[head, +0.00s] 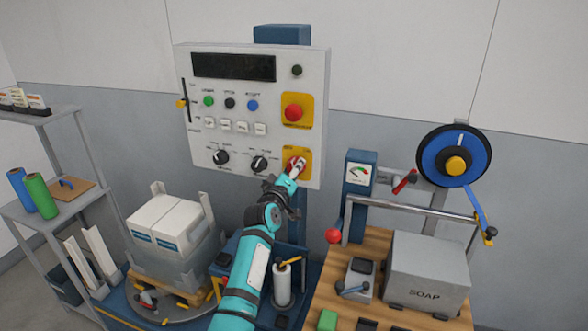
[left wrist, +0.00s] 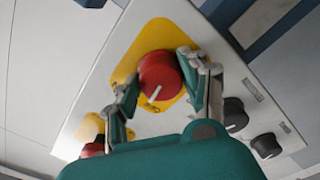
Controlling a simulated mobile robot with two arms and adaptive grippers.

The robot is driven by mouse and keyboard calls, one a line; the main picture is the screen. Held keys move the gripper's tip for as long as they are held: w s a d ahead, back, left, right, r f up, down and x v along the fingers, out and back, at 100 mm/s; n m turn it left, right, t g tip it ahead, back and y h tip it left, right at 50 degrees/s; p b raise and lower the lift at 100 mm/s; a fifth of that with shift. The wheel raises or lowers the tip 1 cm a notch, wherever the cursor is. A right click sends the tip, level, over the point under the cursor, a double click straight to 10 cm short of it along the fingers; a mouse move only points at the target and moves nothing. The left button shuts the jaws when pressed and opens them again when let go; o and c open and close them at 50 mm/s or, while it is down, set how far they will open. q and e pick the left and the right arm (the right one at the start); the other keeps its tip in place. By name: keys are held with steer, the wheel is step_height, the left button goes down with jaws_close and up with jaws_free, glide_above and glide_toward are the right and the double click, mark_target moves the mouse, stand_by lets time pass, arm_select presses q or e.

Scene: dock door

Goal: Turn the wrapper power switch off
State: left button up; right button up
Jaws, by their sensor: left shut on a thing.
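The red rotary switch (head: 297,162) sits on a yellow plate (head: 307,176) at the lower right of the white control panel (head: 318,75). In the left wrist view the red knob (left wrist: 160,72) is round, with a white pointer line toward its lower edge. My left gripper (head: 292,171) is at the switch. In the wrist view its two fingers (left wrist: 163,82) are on opposite sides of the knob, shut on it. Part of the yellow plate and its small lettering is hidden by the gripper. My right gripper is in neither view.
A red push button (head: 293,112) on another yellow plate is above the switch. Two black knobs (head: 221,157) (head: 259,163) are to its left. Below right is a wooden bench (head: 323,290) with a grey soap box (head: 428,268). Wrapped cartons (head: 168,222) stand at left.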

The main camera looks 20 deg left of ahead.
arm_select(q)
steer(key=shift+r+n+p, duration=0.1)
steer(key=shift+n+p, duration=0.8)
steer(key=shift+n, duration=2.4)
steer(key=o, duration=1.2)
